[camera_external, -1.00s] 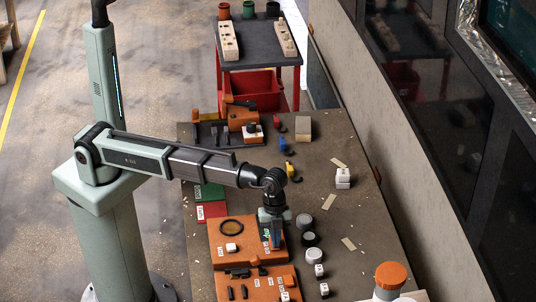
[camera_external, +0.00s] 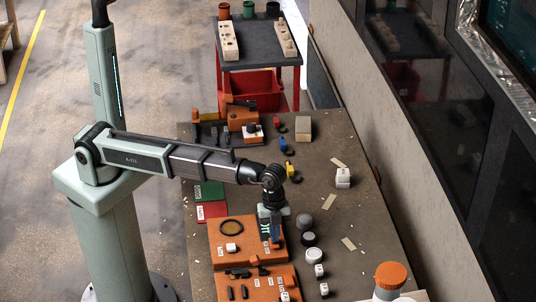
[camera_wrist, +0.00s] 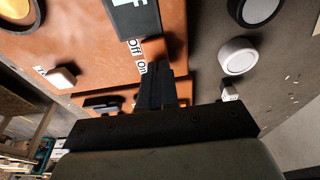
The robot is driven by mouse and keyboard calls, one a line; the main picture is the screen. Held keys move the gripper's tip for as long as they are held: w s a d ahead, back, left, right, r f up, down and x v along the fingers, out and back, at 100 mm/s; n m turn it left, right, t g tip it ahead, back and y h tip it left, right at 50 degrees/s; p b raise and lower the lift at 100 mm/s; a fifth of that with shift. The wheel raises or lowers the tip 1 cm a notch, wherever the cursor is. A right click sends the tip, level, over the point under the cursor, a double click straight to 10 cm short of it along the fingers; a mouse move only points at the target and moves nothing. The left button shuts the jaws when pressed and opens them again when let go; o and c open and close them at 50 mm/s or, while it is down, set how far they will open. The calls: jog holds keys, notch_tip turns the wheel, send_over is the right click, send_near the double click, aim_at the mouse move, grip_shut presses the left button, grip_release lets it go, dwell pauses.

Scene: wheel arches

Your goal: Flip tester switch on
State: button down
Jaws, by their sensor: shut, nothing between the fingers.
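The orange tester box (camera_external: 219,257) lies on the bench below my gripper (camera_external: 275,243). In the wrist view, the same orange box (camera_wrist: 88,35) carries "Off" (camera_wrist: 133,46) and "On" (camera_wrist: 141,67) labels. An orange-brown raised part (camera_wrist: 163,46), which looks like the switch, sits right beside the labels, partly hidden by my fingers. My gripper (camera_wrist: 153,72) is shut and empty, its tips close to the "On" label; I cannot tell whether they touch the switch. A dark panel with a pale letter (camera_wrist: 138,18) lies at the top. The switch position is unclear.
Round grey and white knobs (camera_external: 313,255) stand right of the tester. A second orange box (camera_external: 262,283) with black parts lies in front. Red and green blocks (camera_external: 209,191) lie behind.

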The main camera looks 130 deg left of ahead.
notch_tip(320, 180, up, 14)
jog(key=s+a, duration=0.2)
jog(key=shift+f, duration=0.15)
dwell(0.4)
jog(key=shift+w+d, duration=0.3)
jog(key=shift+d, duration=0.2)
jog(key=f, duration=0.4)
jog(key=w+d+f, duration=0.1)
jog(key=f, duration=0.3)
jog(key=d+f, duration=0.1)
jog(key=f, duration=0.3)
jog(key=shift+w, duration=0.4)
jog(key=shift+w+f, duration=0.15)
jog(key=shift+f, duration=0.6)
